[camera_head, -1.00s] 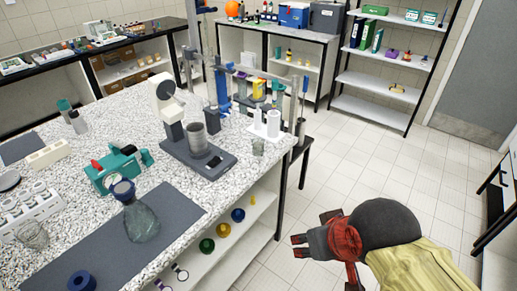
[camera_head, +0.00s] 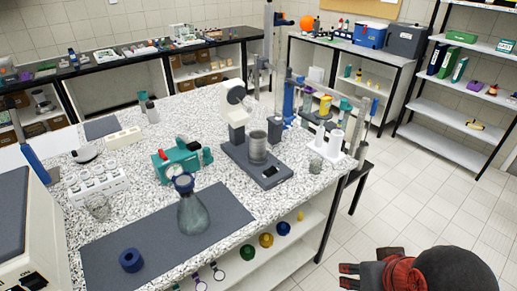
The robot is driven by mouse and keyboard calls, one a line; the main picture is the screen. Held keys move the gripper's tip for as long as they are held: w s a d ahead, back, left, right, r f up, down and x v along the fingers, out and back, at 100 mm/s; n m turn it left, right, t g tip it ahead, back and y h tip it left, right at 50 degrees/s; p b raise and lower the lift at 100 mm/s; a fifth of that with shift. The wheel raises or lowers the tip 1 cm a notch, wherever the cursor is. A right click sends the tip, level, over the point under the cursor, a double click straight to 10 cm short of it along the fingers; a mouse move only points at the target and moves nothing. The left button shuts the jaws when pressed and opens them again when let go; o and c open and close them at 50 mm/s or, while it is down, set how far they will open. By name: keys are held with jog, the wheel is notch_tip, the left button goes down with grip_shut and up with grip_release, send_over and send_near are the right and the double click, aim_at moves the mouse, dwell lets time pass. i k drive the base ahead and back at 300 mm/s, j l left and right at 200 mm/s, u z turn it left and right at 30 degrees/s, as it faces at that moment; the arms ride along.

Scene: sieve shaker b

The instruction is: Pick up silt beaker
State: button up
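No label marks a silt beaker, so I cannot tell which vessel it is. A small clear glass beaker (camera_head: 316,165) stands at the right edge of the speckled bench, next to a white stand. Another clear glass beaker (camera_head: 98,207) stands at the left, by a white rack. A grey cylinder (camera_head: 257,147) sits on a dark flat device (camera_head: 272,176). My gripper (camera_head: 345,276) is at the bottom right, out over the floor and away from the bench. Its dark fingers are apart with nothing between them.
The speckled bench (camera_head: 205,108) carries a dark mat (camera_head: 110,245) with a conical flask (camera_head: 192,215) and a blue ring (camera_head: 131,260). A teal device (camera_head: 180,160) stands behind the mat. A dark stool (camera_head: 358,177) is beyond the bench's right end. Floor to the right is clear.

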aim_at(317, 160)
jog(key=i+j+z, duration=0.25)
jog(key=i+j, duration=0.2)
jog(key=i+j+z, duration=0.3)
jog(key=j, duration=0.3)
jog(key=i+l, duration=0.05)
jog(key=i, duration=0.05)
